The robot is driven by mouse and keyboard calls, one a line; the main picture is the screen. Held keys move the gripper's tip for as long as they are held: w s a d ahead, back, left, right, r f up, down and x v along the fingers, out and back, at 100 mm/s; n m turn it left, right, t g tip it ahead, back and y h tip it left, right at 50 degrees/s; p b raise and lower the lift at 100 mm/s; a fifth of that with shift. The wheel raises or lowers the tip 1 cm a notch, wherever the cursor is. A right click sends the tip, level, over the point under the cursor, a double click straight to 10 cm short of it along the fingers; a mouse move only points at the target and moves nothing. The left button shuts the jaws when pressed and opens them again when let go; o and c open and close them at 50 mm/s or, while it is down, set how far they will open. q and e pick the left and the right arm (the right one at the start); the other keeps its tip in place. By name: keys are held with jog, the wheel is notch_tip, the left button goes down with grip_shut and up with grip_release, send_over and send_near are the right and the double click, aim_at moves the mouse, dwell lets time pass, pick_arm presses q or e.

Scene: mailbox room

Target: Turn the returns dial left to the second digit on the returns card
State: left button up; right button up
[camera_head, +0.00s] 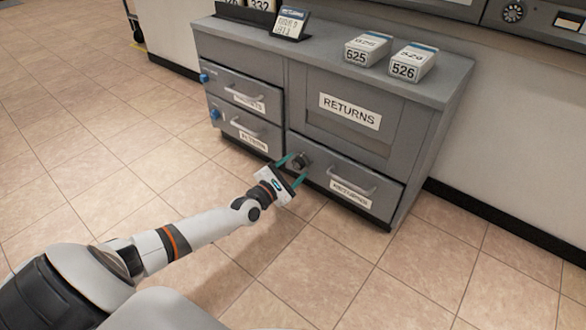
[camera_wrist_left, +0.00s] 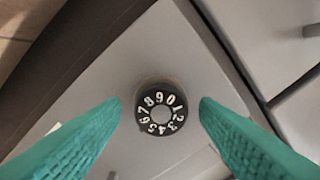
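The returns dial (camera_head: 299,161) is a black knob on the lower right drawer front of the grey cabinet. In the left wrist view the dial (camera_wrist_left: 160,110) shows white digits around a pale hub. My left gripper (camera_head: 292,170) is open, its teal fingers (camera_wrist_left: 160,113) on either side of the dial and apart from it. The returns card (camera_head: 290,23) stands tilted on the cabinet top; its writing is too small to read surely. The RETURNS label (camera_head: 350,111) is on the panel above the drawer. My right gripper is not in view.
The drawer with the dial has a bar handle (camera_head: 352,187) to the right. Boxes marked 525 (camera_head: 368,49) and 526 (camera_head: 413,63) stand on the cabinet top. The tiled floor (camera_head: 120,170) in front is clear.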

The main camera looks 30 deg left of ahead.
pick_arm(q)
jog(key=shift+s+r+p, duration=0.15)
jog(key=shift+s+p, duration=0.35)
jog(key=s+p, duration=0.6)
jog(key=s, duration=0.5)
jog(key=shift+a, duration=0.45)
jog(key=s+p, duration=0.3)
jog(key=s, duration=0.9)
jog(key=shift+a+p, duration=0.4)
jog(key=shift+a, duration=0.05)
